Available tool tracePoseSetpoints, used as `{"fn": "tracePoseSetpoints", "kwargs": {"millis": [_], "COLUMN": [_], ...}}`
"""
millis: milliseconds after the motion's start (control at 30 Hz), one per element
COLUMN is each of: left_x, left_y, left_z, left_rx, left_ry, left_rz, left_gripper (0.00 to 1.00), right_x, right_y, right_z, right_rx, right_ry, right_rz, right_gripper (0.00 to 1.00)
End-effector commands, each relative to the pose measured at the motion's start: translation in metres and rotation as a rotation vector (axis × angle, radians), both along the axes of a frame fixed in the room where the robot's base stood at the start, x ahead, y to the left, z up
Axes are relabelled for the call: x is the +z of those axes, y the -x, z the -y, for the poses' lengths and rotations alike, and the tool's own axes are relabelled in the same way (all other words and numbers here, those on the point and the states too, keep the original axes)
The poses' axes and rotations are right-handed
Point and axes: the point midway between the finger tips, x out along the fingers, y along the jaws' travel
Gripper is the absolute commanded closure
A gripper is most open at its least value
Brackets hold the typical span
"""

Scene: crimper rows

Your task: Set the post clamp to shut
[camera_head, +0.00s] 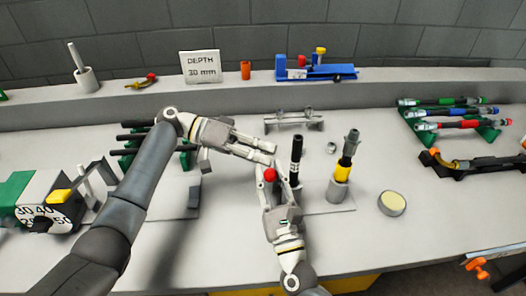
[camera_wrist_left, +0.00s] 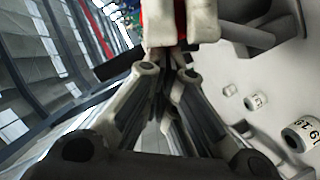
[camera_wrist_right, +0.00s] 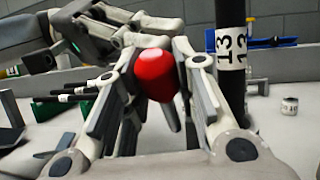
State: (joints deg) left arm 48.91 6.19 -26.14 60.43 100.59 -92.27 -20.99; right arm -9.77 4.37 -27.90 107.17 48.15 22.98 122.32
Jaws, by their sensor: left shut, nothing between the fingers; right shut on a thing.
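A black post (camera_head: 296,152) stands upright at the middle of the table. It shows in the right wrist view (camera_wrist_right: 231,50) with a white band marked 13. A red knob (camera_head: 270,174) sits just left of the post. My right gripper (camera_wrist_right: 155,80) is shut on this red knob, and its fingers (camera_head: 279,182) come up from the front. My left gripper (camera_head: 273,154) is shut and empty, with its tips just behind the knob and left of the post. The clamp's body and the knob's link to the post are hidden by the grippers.
A grey holder with a black and yellow tool (camera_head: 343,170) stands close right of the post. A round pale-topped pot (camera_head: 392,203) is further right. A low metal rack (camera_head: 293,119) is behind. The front right table is clear.

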Motion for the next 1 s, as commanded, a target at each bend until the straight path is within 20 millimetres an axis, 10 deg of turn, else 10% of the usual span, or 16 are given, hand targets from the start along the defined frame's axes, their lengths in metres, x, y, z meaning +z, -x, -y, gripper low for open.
{"fn": "tracePoseSetpoints", "kwargs": {"millis": [567,600,667,1000], "left_x": [-0.01,-0.01,-0.01,-0.01], "left_y": [0.016,0.016,0.017,0.015], "left_z": [0.0,0.0,0.001,-0.001], "left_rx": [-0.011,-0.012,-0.012,-0.009], "left_ry": [-0.005,-0.004,-0.004,-0.005], "left_rz": [0.055,0.055,0.055,0.056], "left_gripper": [1.0,1.0,1.0,1.0], "right_x": [0.0,0.0,0.0,0.003], "right_y": [-0.002,-0.002,-0.002,-0.002], "right_z": [0.001,0.001,0.002,0.004], "right_rx": [-0.001,-0.002,-0.003,-0.008], "right_ry": [-0.002,-0.002,-0.003,-0.005], "right_rz": [-0.001,0.0,0.001,0.006], "right_gripper": [1.0,0.72,0.64,0.63]}}
